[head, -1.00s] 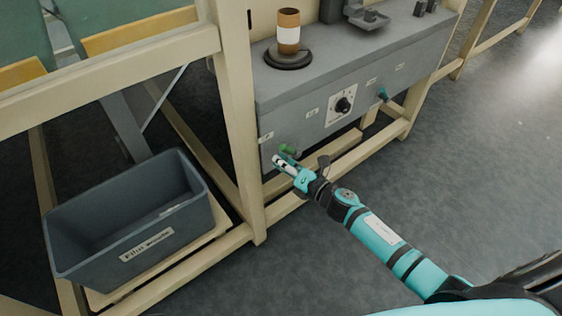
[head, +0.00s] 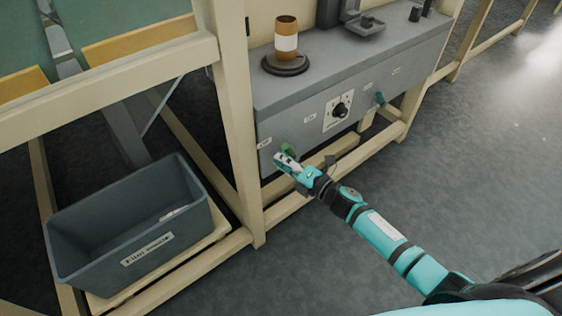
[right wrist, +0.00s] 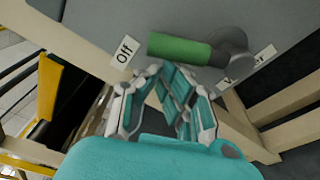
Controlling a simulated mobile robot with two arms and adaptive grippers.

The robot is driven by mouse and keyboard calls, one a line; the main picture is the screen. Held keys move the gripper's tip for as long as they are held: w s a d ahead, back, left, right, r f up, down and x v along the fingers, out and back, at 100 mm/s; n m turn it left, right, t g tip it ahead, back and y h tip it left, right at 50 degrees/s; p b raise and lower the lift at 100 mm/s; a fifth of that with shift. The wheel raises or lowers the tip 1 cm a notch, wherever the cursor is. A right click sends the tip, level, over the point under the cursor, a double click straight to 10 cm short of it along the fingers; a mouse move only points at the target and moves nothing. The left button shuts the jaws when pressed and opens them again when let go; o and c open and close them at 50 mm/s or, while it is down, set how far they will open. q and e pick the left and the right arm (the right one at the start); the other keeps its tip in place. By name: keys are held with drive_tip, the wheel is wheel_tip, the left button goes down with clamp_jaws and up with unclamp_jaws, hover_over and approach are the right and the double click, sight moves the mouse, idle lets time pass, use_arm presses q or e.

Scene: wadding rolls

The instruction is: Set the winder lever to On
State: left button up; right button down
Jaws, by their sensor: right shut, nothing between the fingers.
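The winder lever has a green handle (right wrist: 180,49) on a dark grey pivot (right wrist: 232,47). In the right wrist view the handle points left, its end beside the "Off" label (right wrist: 125,51). A partly hidden label, seemingly "Winder" (right wrist: 262,56), is by the pivot. In the head view the lever (head: 287,148) is at the left end of the grey machine's front. My right gripper (head: 279,158) is just below it; in the right wrist view its fingers (right wrist: 178,78) are shut and empty, close under the handle. Whether they touch it is unclear. My left gripper is out of view.
The grey machine front (head: 290,118) also carries a black dial (head: 341,110) and a teal lever (head: 380,97). A cream post (head: 236,130) stands left of the winder lever. A grey bin (head: 75,238) sits lower left. The floor at right is clear.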

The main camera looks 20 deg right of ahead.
drive_tip(key=d+r+m, duration=0.1)
drive_tip(key=d+m+p, duration=0.1)
drive_tip(key=m, duration=0.1)
drive_tip(key=shift+w+r+m, duration=0.3)
drive_tip(key=shift+w+r, duration=0.1)
drive_tip(key=m, duration=0.1)
drive_tip(key=d+m, duration=0.1)
drive_tip(key=shift+w+d+r+m+t, duration=0.3)
drive_tip(key=shift+d+m+t, duration=0.05)
drive_tip(key=shift+m+t, duration=0.05)
drive_tip(key=shift+w+d+r+m, duration=0.1)
drive_tip(key=shift+w+d+m, duration=0.1)
drive_tip(key=shift+d+m, duration=0.55)
drive_tip(key=m, duration=0.1)
drive_tip(key=d+m, duration=0.1)
drive_tip(key=shift+w+m+t, duration=0.25)
drive_tip(key=shift+m+t, duration=0.05)
drive_tip(key=shift+m, duration=0.05)
drive_tip(key=shift+w+d+m, duration=0.1)
drive_tip(key=shift+d+m, duration=0.25)
drive_tip(key=shift+m, duration=0.05)
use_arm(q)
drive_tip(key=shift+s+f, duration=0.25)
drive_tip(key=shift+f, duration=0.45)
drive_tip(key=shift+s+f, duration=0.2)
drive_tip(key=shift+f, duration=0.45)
use_arm(e)
drive_tip(key=shift+w+d, duration=0.15)
drive_tip(key=shift+d, duration=0.15)
